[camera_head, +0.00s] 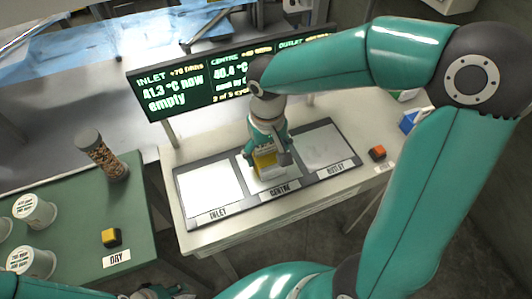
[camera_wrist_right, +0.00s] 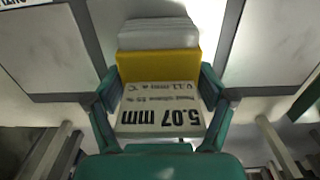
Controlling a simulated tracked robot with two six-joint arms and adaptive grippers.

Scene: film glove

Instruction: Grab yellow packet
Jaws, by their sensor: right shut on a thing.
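The yellow packet (camera_head: 265,161) is at the centre pad (camera_head: 250,180) of the panel on the white table. My right gripper (camera_head: 268,150) reaches down over it with its fingers on both sides. In the right wrist view, the packet (camera_wrist_right: 158,65) has a yellow band, a white label reading 5.07 mm, and white layers at its far end. The fingers of my right gripper (camera_wrist_right: 158,95) are shut on its sides. I cannot tell whether the packet touches the pad. My left gripper (camera_head: 160,292) shows only partly at the bottom edge, and its jaw state is unclear.
The inlet pad (camera_head: 208,185) and outlet pad (camera_head: 322,146) are bare. A screen (camera_head: 180,87) stands behind them. An orange button (camera_head: 377,152) is to the right. The green table (camera_head: 75,210) at left holds a jar (camera_head: 100,152), white tubs (camera_head: 35,210) and a yellow-black block (camera_head: 111,237).

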